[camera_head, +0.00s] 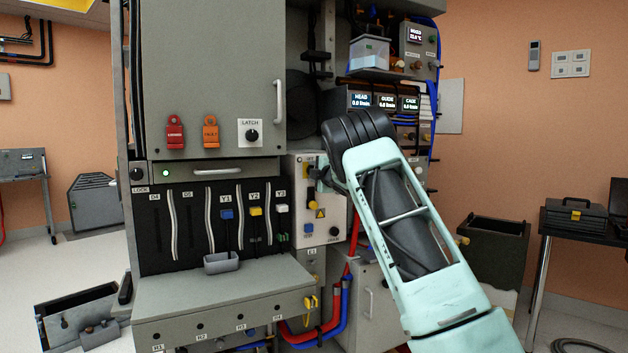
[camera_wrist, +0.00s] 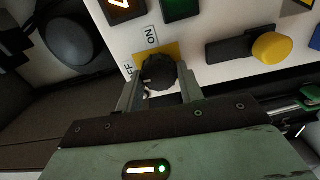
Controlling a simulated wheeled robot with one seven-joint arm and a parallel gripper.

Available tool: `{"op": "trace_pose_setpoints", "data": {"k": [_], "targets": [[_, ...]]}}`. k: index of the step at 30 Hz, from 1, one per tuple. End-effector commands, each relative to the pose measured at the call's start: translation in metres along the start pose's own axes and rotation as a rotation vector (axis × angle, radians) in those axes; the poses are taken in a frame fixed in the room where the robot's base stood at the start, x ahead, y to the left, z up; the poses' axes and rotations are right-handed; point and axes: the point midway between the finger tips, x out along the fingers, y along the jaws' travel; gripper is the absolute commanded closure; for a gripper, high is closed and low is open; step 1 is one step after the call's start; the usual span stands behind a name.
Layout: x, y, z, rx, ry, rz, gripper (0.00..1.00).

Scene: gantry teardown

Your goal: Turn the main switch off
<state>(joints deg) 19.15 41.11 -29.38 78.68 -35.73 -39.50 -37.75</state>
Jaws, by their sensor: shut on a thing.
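The main switch is a round black knob (camera_wrist: 158,70) on a yellow plate (camera_wrist: 177,50), with ON and OFF labels beside it in the wrist view. My gripper (camera_wrist: 161,84) has one finger on each side of the knob and is shut on it. Which label the knob points to cannot be told. In the head view the switch sits high on the white panel (camera_head: 338,221), right of the grey cabinet. My arm reaches to it from the lower right and partly hides it.
Another dark knob with a yellow end (camera_wrist: 272,47) sits near the switch in the wrist view. Below the panel run red and blue hoses (camera_head: 341,311). A grey cabinet door (camera_head: 215,70) stands to the left. A dark bin (camera_head: 494,250) stands right of my arm.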

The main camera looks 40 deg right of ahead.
Motion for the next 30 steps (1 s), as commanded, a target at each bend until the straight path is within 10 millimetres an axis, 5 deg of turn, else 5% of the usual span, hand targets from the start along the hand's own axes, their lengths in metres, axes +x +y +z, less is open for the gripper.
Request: {"op": "trace_pose_setpoints", "data": {"k": [20, 21, 23, 30], "targets": [[0.0, 0.0005, 0.0005, -0.068, -0.001, 0.0, 0.86], [0.0, 0.0005, 0.0005, -0.068, -0.001, 0.0, 0.6], [0.0, 0.0005, 0.0004, -0.068, -0.001, 0.0, 0.43], [0.0, 0.0, 0.0002, -0.066, 0.0, 0.0, 0.41]]}}
